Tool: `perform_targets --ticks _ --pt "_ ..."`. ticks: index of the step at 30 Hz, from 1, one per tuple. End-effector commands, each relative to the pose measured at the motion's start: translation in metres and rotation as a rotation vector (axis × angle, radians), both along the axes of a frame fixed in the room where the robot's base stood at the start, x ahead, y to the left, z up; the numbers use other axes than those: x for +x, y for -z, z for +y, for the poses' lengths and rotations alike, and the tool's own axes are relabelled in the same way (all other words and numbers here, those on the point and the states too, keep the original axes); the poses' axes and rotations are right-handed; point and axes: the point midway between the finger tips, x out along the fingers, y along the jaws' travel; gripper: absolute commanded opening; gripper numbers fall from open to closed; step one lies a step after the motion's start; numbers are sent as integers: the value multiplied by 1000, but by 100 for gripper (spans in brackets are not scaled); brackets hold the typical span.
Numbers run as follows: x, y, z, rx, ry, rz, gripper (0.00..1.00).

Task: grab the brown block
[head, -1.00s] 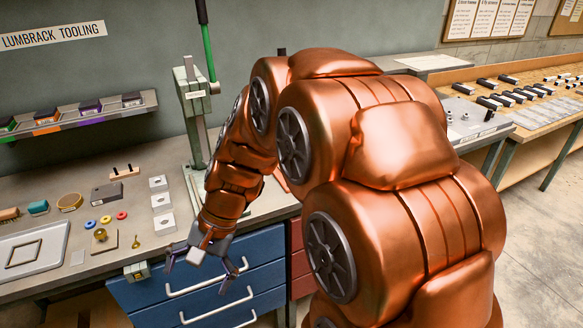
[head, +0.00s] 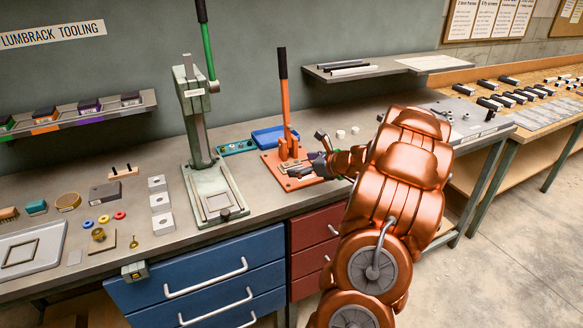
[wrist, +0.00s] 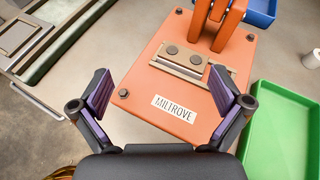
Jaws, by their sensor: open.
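My gripper (head: 320,158) is over the orange press at the middle of the bench, to the right of the green press. In the wrist view my gripper (wrist: 161,85) is open, with nothing between its purple-padded fingers and the orange base plate labelled MILTROVE beyond them. I cannot tell for sure which thing is the brown block. A brown, brush-like block (head: 9,214) lies at the bench's far left, well away from my gripper. A tan block with dark pegs (head: 124,173) and a grey-brown block (head: 105,194) also lie on the left side.
The orange press (head: 290,165) has a tall lever. The green press (head: 205,140) stands left of it. A blue tray (head: 272,136) is behind. In the wrist view a green tray (wrist: 285,130) is at right. White blocks, coloured rings and a pale tray (head: 30,247) occupy the left.

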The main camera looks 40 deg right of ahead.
Motion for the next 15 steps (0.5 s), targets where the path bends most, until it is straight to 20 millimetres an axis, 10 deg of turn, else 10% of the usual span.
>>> perform_targets --ticks 5,15 --pt "-10 10 -30 48 85 -11 100" --pt "16 18 -30 50 90 -11 100"
